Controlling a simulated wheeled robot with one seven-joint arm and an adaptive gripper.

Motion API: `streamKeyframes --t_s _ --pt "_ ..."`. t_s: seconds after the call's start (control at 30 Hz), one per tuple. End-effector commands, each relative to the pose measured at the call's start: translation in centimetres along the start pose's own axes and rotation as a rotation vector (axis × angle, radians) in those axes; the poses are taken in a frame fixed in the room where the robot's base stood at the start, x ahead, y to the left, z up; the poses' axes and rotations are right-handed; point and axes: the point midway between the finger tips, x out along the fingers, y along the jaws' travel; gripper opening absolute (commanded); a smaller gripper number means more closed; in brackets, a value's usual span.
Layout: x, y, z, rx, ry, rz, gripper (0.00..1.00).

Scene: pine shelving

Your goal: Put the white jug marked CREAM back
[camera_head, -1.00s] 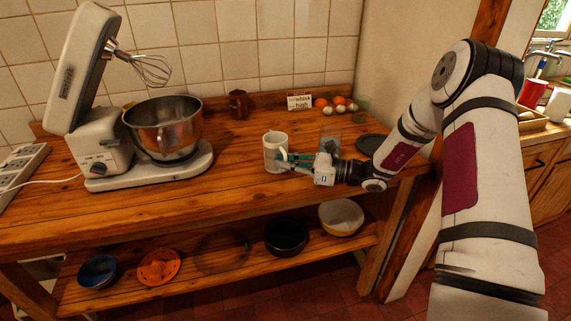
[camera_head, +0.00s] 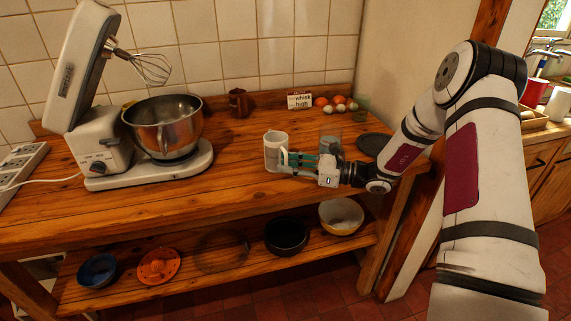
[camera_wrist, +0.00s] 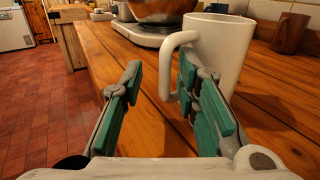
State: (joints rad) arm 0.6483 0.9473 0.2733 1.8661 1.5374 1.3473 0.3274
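A white jug (camera_head: 275,153) stands upright on the wooden worktop, right of the mixer. It also shows in the wrist view (camera_wrist: 226,48), its handle (camera_wrist: 166,66) facing my gripper. No CREAM marking is visible on the sides I see. My gripper (camera_head: 300,162) is just right of the jug at handle height. In the wrist view my gripper (camera_wrist: 160,85) has its green-padded fingers apart with a clear gap. The handle's outer part lies ahead of the gap, near the right finger; I cannot tell whether they touch.
A stand mixer (camera_head: 110,140) with a steel bowl (camera_head: 165,128) stands left. A brown mug (camera_head: 238,104), a card (camera_head: 299,101) and several eggs are behind. A glass (camera_head: 330,138) and dark plate (camera_head: 374,144) lie close right. The worktop's front strip is clear.

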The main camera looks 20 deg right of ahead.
Motion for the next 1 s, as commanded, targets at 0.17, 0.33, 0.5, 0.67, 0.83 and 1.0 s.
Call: streamKeyframes --t_s 0.17,0.33,0.5,0.67,0.83,1.0 --pt "-3.9 -0.2 0.0 -0.001 0.001 -0.007 0.29" --pt "-7.6 -0.1 0.1 0.0 0.0 -0.005 0.29" --pt "-10.6 -0.1 0.1 -0.001 0.0 -0.004 0.29" --pt "-12.2 -0.1 0.1 -0.001 -0.001 -0.003 0.29" --pt "-11.8 1.0 1.1 -0.033 0.03 0.044 0.29" --pt "-9.2 5.5 4.5 -0.173 0.158 0.224 0.29"
